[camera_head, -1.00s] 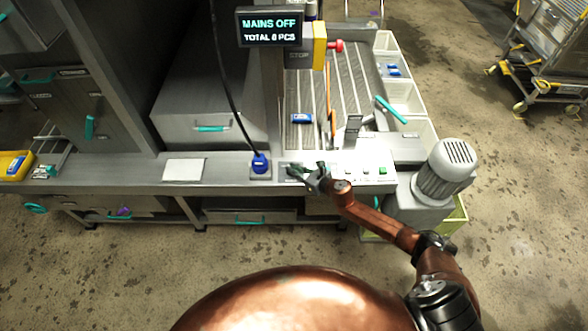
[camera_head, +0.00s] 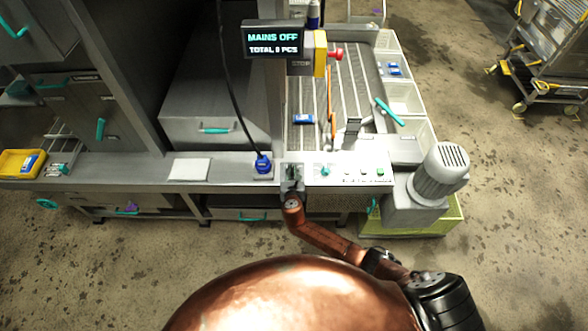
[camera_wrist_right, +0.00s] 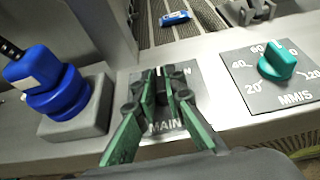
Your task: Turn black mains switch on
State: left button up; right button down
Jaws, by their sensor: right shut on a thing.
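The black mains switch (camera_wrist_right: 163,88) sits on a grey plate (camera_wrist_right: 190,76) lettered "MAIN" and "ON" in the right wrist view. My right gripper (camera_wrist_right: 164,76) is over the plate with its green-sided fingers closed on the switch, which they largely hide. In the head view my right gripper (camera_head: 292,172) is at the console front, just right of the blue plug. The display (camera_head: 273,40) reads "MAINS OFF" and "TOTAL 0 PCS". My left gripper is not in view.
A blue plug (camera_wrist_right: 52,84) stands in a grey socket close left of my right gripper. A teal speed dial (camera_wrist_right: 277,62) marked MM/S is on the right. A grey motor (camera_head: 441,172) stands at the console's right end.

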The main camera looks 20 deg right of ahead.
jog(key=shift+w+a+m+g+h, duration=0.1)
jog(key=shift+a+m+g+h, duration=0.1)
jog(key=shift+m+h, duration=0.35)
jog(key=shift+a+m+g+h, duration=0.1)
jog(key=shift+m+g+h, duration=0.1)
jog(key=shift+m+h, duration=0.3)
jog(key=shift+a+f+m+g+h+b, duration=0.15)
jog(key=shift+m+g+h+b, duration=0.35)
jog(key=shift+m+h+b, duration=0.4)
jog(key=m+g+h+b, duration=0.2)
jog(key=b, duration=0.1)
jog(key=m+g+h+b, duration=0.1)
jog(key=shift+w+m+h+b, duration=0.25)
jog(key=shift+m+b, duration=0.1)
jog(key=shift+m+g+h+b, duration=0.6)
jog(key=shift+m+g+b, duration=0.3)
jog(key=shift+b, duration=0.25)
jog(key=c, duration=2.1)
grip_release()
jog(key=shift+o, duration=0.6)
